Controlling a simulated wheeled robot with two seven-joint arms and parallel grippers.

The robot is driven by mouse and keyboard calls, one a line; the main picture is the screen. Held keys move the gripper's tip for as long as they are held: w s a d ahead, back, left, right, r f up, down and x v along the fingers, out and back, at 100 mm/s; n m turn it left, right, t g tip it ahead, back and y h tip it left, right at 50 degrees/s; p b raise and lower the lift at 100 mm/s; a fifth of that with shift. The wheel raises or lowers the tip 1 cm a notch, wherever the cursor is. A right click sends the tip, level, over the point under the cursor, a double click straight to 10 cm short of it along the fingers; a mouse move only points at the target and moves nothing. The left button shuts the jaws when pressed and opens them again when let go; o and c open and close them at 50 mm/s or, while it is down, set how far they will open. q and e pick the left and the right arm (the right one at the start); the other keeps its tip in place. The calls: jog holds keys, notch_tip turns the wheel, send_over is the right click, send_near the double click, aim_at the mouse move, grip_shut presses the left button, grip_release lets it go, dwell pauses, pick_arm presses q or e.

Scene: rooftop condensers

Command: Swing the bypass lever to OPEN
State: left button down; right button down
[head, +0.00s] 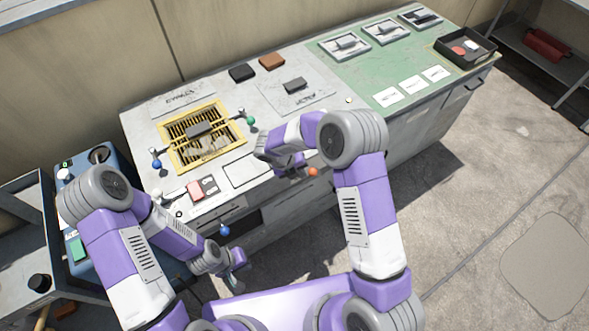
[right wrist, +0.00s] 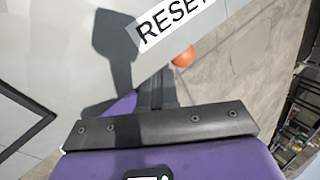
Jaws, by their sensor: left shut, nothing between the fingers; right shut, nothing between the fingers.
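An orange ball knob (head: 313,172) shows at the counter's front edge. It also shows in the right wrist view (right wrist: 183,57), just beyond my right fingers, beside a "RESET" label (right wrist: 176,20). My right gripper (head: 291,168) is shut and empty beside this knob; contact is unclear. A blue ball knob (head: 223,230) shows at the front, near my left forearm. Rods with a blue ball (head: 157,164) and a green ball (head: 251,121) flank the grille. My left gripper (head: 236,279) is shut and empty, low before the cabinet.
A yellow-framed grille (head: 165,135) is set in the grey counter. A black block (head: 242,72) and brown block (head: 271,61) lie behind. A black tray (head: 482,56) stands at the far right of the green mat (head: 350,85). Floor to the right is clear.

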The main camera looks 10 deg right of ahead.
pick_arm(q)
jog(key=shift+f, duration=0.25)
pick_arm(e)
jog(key=shift+d+f, duration=0.3)
jog(key=shift+f, duration=0.3)
